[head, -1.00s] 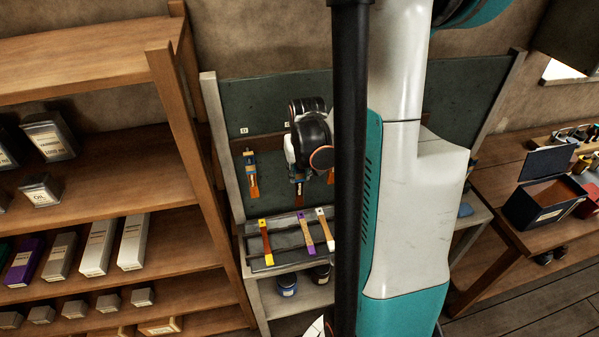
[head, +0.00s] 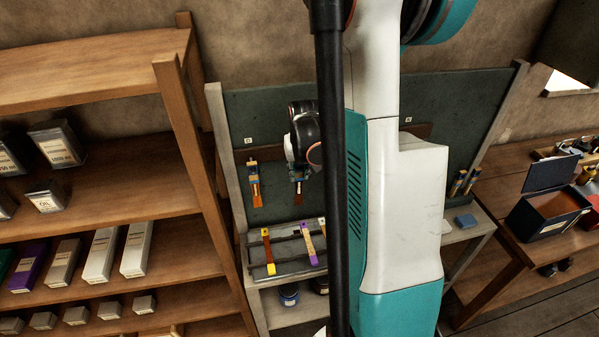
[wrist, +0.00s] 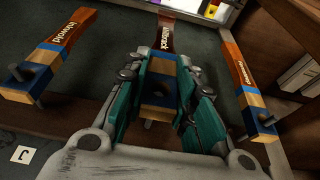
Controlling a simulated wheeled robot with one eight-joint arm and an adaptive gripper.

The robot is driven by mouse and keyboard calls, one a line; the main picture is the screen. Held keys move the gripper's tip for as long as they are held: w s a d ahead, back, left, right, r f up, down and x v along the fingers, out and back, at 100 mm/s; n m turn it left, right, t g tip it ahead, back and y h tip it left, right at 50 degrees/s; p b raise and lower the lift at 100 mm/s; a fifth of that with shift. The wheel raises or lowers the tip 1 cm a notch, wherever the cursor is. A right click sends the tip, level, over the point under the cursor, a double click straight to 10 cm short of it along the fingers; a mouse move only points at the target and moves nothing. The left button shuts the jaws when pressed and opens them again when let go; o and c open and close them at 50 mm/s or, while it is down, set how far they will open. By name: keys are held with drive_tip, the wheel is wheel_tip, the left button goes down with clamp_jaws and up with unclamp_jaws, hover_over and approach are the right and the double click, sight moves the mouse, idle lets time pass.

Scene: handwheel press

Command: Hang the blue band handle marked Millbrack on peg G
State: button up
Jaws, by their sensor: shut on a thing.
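My gripper (wrist: 160,95) is shut on a wooden handle with a blue band (wrist: 160,68); its dark end reads roughly Millbrack, partly cut by the view. In the head view my gripper (head: 299,172) and the handle's lower end (head: 298,197) are in front of the green board (head: 275,205). In the wrist view a short peg-like stub (wrist: 150,125) shows at the handle's near end; I cannot tell whether the handle is on it. Peg G and its label cannot be made out; my arm hides the board's middle.
Similar blue-banded handles hang on pegs either side in the wrist view, left (wrist: 52,52) and right (wrist: 245,90). Labels J (wrist: 22,154), D (head: 248,141) and K (head: 409,119) show. Below is a rack with yellow (head: 267,250) and purple (head: 308,243) handles. A shelf (head: 187,150) stands left.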

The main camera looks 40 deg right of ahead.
drive_tip(key=shift+w+d+f+b, duration=0.15)
drive_tip(key=shift+w+d+b, duration=0.2)
drive_tip(key=shift+w, duration=0.25)
drive_tip(key=shift+w+d+f+b, duration=0.2)
drive_tip(key=shift+w+d, duration=0.15)
drive_tip(key=shift+w, duration=0.2)
drive_tip(key=shift+r, duration=0.1)
drive_tip(key=o, duration=1)
drive_tip(key=v, duration=1.2)
